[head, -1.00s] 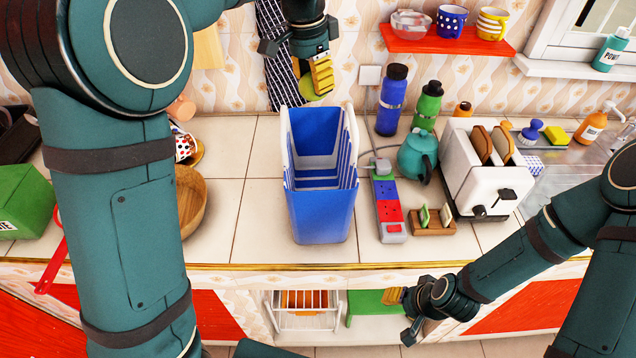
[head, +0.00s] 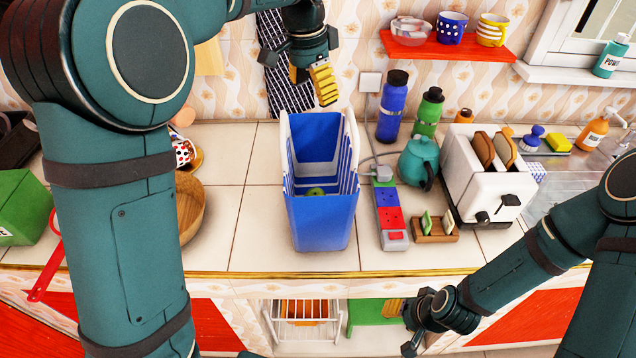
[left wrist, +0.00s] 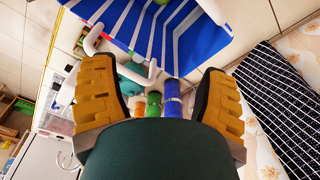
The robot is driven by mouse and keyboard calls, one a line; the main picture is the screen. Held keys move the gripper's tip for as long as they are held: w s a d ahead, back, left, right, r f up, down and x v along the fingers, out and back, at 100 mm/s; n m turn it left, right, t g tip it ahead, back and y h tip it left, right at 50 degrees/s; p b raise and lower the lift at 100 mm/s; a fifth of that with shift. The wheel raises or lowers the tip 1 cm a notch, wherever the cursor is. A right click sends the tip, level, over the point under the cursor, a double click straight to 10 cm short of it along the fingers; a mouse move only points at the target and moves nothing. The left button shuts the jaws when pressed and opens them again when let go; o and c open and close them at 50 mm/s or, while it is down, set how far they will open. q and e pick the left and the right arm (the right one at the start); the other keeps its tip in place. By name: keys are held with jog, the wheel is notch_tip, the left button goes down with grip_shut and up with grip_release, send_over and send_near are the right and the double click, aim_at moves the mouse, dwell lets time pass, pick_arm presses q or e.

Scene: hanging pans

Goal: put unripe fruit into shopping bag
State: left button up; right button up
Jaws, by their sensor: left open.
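The blue shopping bag (head: 322,225) with white handles stands upright on the counter, its top open. A green fruit (head: 315,191) lies inside it at the bottom; only part of it shows. In the left wrist view the bag (left wrist: 185,22) is at the top, with a bit of the green fruit (left wrist: 229,3) at the upper edge. My left gripper (head: 322,86) is above and behind the bag, its yellow fingers apart and empty, as the left wrist view (left wrist: 160,100) also shows. My right gripper (head: 420,325) hangs low in front of the counter; its fingers are too unclear to judge.
A wooden bowl (head: 189,207) is left of the bag, partly behind my arm. A power strip (head: 388,213), a teal teapot (head: 419,160) and a toaster (head: 489,175) stand to the right. A striped cloth (head: 285,70) hangs on the wall. The counter just left of the bag is clear.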

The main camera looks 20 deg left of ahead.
pick_arm(q)
notch_tip(320, 180, up, 11)
jog(key=s, duration=0.1)
jog(key=shift+a+r, duration=0.15)
jog(key=shift+a, duration=0.3)
